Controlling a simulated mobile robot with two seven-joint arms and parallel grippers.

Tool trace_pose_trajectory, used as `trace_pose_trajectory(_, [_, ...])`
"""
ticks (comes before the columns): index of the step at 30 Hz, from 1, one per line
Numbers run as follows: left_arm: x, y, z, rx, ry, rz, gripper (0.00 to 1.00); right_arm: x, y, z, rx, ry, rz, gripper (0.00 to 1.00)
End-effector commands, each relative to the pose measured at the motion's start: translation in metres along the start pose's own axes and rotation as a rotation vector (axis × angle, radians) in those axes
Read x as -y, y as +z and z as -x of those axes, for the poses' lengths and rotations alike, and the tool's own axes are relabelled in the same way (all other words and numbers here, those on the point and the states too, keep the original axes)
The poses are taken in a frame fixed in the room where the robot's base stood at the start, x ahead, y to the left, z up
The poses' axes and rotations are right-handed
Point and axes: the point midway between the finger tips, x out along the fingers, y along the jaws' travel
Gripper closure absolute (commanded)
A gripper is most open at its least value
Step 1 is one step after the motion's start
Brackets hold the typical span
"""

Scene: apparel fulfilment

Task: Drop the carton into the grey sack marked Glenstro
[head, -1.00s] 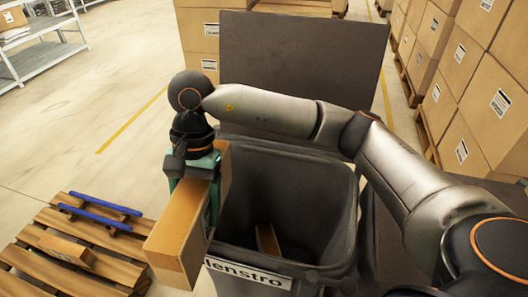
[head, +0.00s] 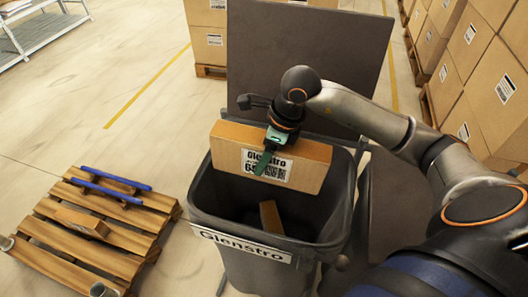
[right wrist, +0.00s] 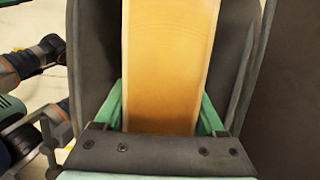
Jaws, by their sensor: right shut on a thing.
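The carton (head: 304,171) is a long brown box with a white label that reads Glenstro. In the head view it hangs over the far part of the opening of the grey sack (head: 319,251), whose front label reads Glenstro. My right gripper (head: 268,160) is shut on the carton from above. In the right wrist view the carton (right wrist: 168,65) lies between the green fingers (right wrist: 168,112), with the sack's dark walls on both sides. Another brown box (head: 270,217) lies inside the sack. My left gripper is not in the head view.
A wooden pallet (head: 75,258) with a small box (head: 82,221) and blue bars (head: 113,186) stands to the left. A dark upright panel (head: 305,60) rises behind the sack. Stacked cartons (head: 485,95) line the right.

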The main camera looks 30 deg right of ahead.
Motion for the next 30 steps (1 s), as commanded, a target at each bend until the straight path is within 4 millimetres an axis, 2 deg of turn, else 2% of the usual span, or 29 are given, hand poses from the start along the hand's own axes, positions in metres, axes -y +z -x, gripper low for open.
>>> trace_pose_trajectory(12, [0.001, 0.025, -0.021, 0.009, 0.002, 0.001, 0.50, -0.001, -0.014, -0.046, 0.000, 0.003, 0.003, 1.00])
trace_pose_trajectory(16, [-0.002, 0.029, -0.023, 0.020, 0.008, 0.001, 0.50, -0.001, -0.015, -0.052, 0.002, 0.002, 0.004, 1.00])
trace_pose_trajectory(24, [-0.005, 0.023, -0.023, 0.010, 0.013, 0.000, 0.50, -0.001, -0.015, -0.051, 0.002, 0.002, 0.005, 1.00])
trace_pose_trajectory(25, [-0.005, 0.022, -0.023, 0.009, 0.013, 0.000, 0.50, -0.001, -0.015, -0.051, 0.002, 0.002, 0.005, 0.24])
trace_pose_trajectory(30, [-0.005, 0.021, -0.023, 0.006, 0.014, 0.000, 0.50, -0.001, -0.015, -0.052, 0.001, 0.002, 0.005, 0.05])
